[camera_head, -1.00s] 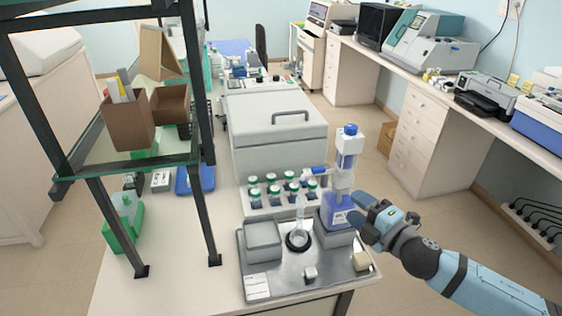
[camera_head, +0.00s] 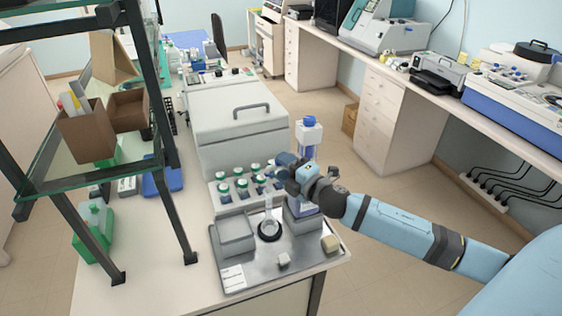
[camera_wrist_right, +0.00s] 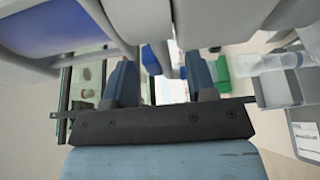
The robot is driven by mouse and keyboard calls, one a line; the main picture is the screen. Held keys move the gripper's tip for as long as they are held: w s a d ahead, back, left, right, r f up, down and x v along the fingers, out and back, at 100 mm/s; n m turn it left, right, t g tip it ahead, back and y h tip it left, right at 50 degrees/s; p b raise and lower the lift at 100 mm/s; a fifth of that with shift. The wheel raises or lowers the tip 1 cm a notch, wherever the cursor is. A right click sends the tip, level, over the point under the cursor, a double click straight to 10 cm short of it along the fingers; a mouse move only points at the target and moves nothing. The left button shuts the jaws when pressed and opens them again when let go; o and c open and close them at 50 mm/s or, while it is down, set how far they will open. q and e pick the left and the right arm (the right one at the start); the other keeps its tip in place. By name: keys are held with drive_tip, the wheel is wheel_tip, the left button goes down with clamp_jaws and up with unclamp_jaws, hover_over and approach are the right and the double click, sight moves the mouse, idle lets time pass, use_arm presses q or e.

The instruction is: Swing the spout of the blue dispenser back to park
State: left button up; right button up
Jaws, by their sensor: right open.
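The blue dispenser (camera_head: 309,134) stands on a grey block at the right of the steel tray, with a blue cap and a clear upper column. Its blue bottle shows only partly behind my right gripper (camera_head: 284,172). That gripper is at the height of the spout, on the dispenser's left front side, with its jaws open. The spout is mostly hidden by the gripper in the head view. In the right wrist view, the two fingers (camera_wrist_right: 160,85) are apart, with pale and blue parts close above them; whether they touch anything cannot be told. My left gripper is out of view.
A clear flask (camera_head: 269,224) stands in a dark ring on the steel tray (camera_head: 258,272). A grey box (camera_head: 235,234) is left of it. Several green-capped bottles (camera_head: 241,184) stand in a rack behind. A black-framed shelf (camera_head: 172,190) rises at left.

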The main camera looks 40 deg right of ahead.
drive_tip(key=shift+w+a, duration=0.1)
drive_tip(key=shift+w, duration=0.55)
drive_tip(key=shift+c, duration=0.5)
clamp_jaws()
